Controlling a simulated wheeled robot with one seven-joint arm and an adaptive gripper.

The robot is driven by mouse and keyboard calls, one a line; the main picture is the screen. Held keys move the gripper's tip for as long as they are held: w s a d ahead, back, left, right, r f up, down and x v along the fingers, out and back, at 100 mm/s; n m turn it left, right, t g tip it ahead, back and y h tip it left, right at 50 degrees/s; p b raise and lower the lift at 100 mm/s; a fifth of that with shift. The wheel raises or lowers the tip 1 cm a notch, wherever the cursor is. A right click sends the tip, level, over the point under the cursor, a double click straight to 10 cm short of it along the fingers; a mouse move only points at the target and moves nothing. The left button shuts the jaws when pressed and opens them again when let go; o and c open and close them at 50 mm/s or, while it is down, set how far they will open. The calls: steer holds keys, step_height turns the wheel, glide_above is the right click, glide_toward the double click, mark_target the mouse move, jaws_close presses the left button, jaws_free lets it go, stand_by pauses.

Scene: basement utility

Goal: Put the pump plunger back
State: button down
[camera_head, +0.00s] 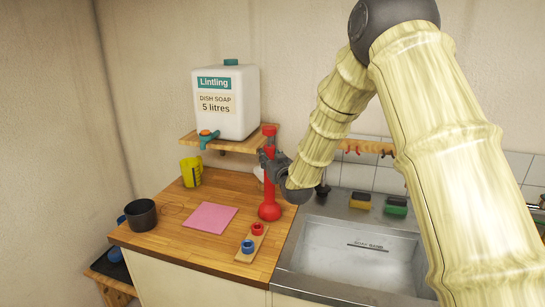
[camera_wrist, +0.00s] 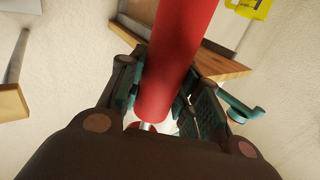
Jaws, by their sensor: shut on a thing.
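The red pump plunger (camera_head: 269,211) stands upright, with a knob at its top and a flared bell at its foot. The bell is over the wooden counter beside the sink; I cannot tell whether it touches the counter. My gripper (camera_head: 268,160) is shut around the upper part of its red body. In the wrist view, the thick red cylinder (camera_wrist: 176,55) lies between the fingers of my gripper (camera_wrist: 165,100), with a short metal rod and a red end showing below it. The fingers hide part of the body.
A soap canister (camera_head: 228,105) with a teal tap sits on a wall shelf (camera_head: 188,141) close by. A yellow jug (camera_head: 191,172), pink cloth (camera_head: 206,217), black pot (camera_head: 141,214) and ring board (camera_head: 240,256) occupy the counter. The sink (camera_head: 350,260) and sponges (camera_head: 396,206) are to the right.

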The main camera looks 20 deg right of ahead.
steer(key=shift+f, duration=0.3)
steer(key=c, duration=1)
jaws_free()
steer(key=shift+f, duration=0.1)
steer(key=shift+s, duration=0.1)
steer(key=s+b, duration=0.3)
steer(key=s, duration=0.9)
steer(key=shift+d, duration=0.35)
